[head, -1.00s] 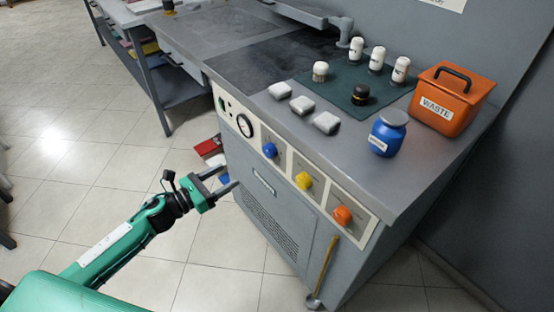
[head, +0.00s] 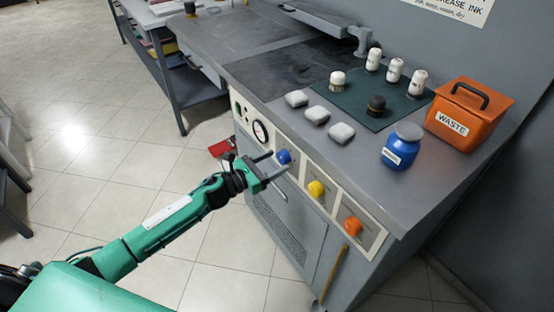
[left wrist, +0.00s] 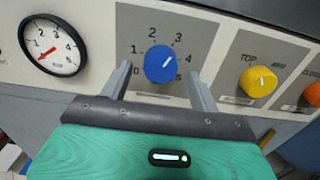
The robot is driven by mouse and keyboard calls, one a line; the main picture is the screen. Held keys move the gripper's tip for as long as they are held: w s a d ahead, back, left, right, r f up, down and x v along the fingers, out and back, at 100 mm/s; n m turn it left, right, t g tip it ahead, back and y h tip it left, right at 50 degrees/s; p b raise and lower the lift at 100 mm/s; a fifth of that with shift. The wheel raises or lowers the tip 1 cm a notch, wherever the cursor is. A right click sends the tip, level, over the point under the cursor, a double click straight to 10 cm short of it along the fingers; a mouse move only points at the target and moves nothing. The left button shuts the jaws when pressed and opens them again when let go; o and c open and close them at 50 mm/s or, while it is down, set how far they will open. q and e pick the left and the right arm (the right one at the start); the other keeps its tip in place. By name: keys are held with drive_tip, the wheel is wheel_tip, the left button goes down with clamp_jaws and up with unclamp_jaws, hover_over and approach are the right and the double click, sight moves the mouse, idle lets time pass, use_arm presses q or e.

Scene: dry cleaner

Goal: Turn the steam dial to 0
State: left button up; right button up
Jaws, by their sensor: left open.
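The blue dial (head: 284,156) is on the front panel of the grey workstation. In the left wrist view the blue dial (left wrist: 160,61) is ringed by numbers, with 1 to 5 readable. My left gripper (head: 274,164) is open and empty in front of the blue dial. In the left wrist view its two fingers (left wrist: 158,78) stand to the left and right of the dial's lower part, with gaps on both sides. The label under the dial is partly hidden. My right gripper is not in view.
A pressure gauge (left wrist: 52,46) is left of the blue dial. A yellow knob (head: 316,188) and an orange knob (head: 352,226) are to its right. Bottles, grey pads, a blue jar (head: 401,146) and an orange waste bin (head: 470,114) stand on the worktop.

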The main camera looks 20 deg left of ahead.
use_arm(q)
drive_tip(key=shift+x, duration=0.85)
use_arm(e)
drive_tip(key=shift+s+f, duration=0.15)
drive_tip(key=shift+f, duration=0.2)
use_arm(q)
drive_tip(key=c, duration=1)
drive_tip(key=shift+o, duration=0.2)
drive_tip(key=shift+n, duration=0.3)
